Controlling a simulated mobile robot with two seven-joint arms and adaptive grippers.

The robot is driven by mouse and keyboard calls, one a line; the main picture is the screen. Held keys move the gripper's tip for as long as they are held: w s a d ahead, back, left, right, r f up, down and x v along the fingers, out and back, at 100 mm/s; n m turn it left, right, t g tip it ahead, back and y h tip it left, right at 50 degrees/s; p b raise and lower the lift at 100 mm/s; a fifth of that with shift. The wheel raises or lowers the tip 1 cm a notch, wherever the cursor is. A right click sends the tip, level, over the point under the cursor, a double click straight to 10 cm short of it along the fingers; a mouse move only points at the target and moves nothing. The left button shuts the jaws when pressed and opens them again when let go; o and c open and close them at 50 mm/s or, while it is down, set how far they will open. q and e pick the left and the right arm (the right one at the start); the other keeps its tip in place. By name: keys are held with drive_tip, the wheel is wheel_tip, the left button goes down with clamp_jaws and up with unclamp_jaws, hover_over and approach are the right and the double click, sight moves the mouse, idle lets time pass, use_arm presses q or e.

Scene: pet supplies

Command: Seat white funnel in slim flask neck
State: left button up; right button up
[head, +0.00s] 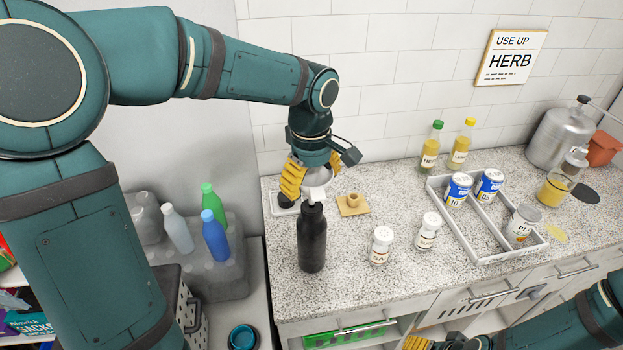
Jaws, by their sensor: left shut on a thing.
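The slim flask (312,243) is black and stands upright on the speckled counter near its left end. My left gripper (306,180) has yellow fingers and is shut on the white funnel (316,193). The funnel is right over the flask neck, with its spout down at the mouth. I cannot tell whether the spout is inside the neck or just above it. The fingers hide part of the funnel. My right gripper (418,343) shows only in part at the bottom edge, well away from the flask; its opening is not clear.
A cork-coloured piece on a tan square (353,204) lies behind the flask. Two white shakers (381,246) stand to its right. A white divided tray (487,256) holds cans and a jar. Oil bottles (431,146) stand by the wall. Left of the counter are plastic bottles (214,236).

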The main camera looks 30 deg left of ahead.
use_arm(q)
drive_tip(key=shift+f+b, duration=1.5)
drive_tip(key=shift+f, duration=0.55)
drive_tip(key=o, duration=1)
drive_tip(key=shift+r, duration=0.1)
